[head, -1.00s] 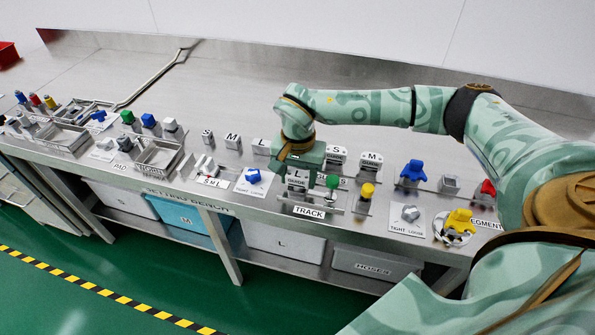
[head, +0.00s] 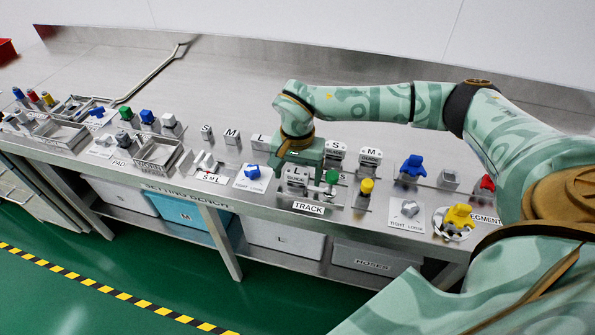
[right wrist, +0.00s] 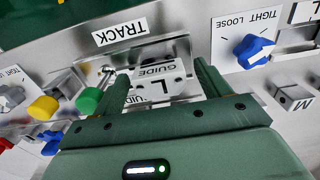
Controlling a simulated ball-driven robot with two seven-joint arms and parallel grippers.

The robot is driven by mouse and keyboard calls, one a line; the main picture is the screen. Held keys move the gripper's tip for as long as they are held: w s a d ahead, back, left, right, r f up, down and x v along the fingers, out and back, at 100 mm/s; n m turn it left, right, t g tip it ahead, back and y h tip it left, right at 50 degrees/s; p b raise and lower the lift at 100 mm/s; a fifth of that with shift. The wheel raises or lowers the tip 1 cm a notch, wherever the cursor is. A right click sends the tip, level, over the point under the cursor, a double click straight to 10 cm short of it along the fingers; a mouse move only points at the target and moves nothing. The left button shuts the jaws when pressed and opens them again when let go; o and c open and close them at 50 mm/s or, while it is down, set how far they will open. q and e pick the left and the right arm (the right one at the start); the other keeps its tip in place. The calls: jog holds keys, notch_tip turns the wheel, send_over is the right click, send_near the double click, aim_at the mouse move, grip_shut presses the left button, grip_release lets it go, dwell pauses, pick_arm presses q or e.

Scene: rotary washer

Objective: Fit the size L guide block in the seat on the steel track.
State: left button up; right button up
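The size L guide block (head: 297,179) is a grey block marked L and GUIDE. It is at the steel track (head: 285,193), behind the TRACK label (head: 308,207). I cannot tell whether it sits fully down in the seat. My right gripper (head: 298,168) is directly above it, pointing down. The finger contact and the block's underside are partly hidden. My left gripper is not in view.
A green knob (head: 332,177) stands close to the right of the block, with a yellow knob (head: 366,187) beyond. Other GUIDE blocks, S (head: 335,155) and M (head: 370,160), stand behind. A blue knob (head: 252,171) on a plate is to the left.

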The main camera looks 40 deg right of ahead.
jog(key=shift+r, duration=0.1)
notch_tip(320, 180, up, 16)
jog(key=p, duration=0.3)
jog(key=shift+p, duration=0.35)
